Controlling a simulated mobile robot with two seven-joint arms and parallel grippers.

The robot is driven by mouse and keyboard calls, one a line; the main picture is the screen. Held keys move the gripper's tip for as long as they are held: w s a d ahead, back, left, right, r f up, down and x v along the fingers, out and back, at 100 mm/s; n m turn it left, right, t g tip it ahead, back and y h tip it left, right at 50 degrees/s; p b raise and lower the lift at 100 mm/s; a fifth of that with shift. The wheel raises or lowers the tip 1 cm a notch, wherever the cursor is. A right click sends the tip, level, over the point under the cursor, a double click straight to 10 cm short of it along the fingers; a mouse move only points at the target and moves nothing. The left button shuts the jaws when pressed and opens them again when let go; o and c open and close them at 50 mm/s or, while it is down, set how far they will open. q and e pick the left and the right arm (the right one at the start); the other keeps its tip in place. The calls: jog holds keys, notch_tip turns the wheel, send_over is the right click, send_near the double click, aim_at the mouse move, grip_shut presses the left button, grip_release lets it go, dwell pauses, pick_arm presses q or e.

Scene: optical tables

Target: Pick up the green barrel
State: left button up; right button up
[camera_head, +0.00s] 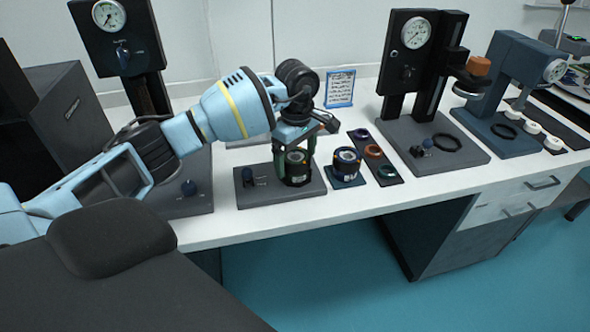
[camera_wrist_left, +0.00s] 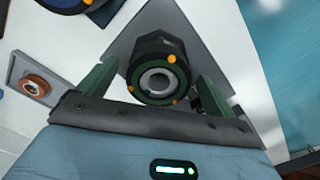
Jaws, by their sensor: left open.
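The green barrel (camera_head: 298,167) is a short dark cylinder with green parts, standing upright on a grey base plate (camera_head: 258,193) on the bench. In the left wrist view the barrel (camera_wrist_left: 158,72) shows a green face with a pale central ring and orange dots. My left gripper (camera_head: 296,160) points down over it, open, with a green finger on either side of the barrel. In the wrist view the left gripper's fingers (camera_wrist_left: 155,88) flank the barrel, with a visible gap on the right side. Contact on the left side is hard to tell. My right gripper is not in view.
A blue-banded barrel (camera_head: 346,162) stands on a blue plate just right. A dark strip (camera_head: 388,179) with several coloured rings lies beyond it. A gauge stand (camera_head: 413,70) and a blue press (camera_head: 510,90) stand further right. The bench's front strip (camera_head: 300,215) is clear.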

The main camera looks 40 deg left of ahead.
pick_arm(q)
jog(key=shift+f, duration=1.05)
jog(key=c, duration=1.2)
jog(key=shift+o, duration=0.2)
jog(key=shift+r, duration=0.15)
jog(key=shift+r, duration=1.4)
jog(key=shift+s+r, duration=0.15)
jog(key=shift+r, duration=0.1)
jog(key=s+d+r+b, duration=0.1)
jog(key=s+d, duration=0.1)
jog(key=s, duration=1.3)
jog(key=shift+s+r, duration=0.25)
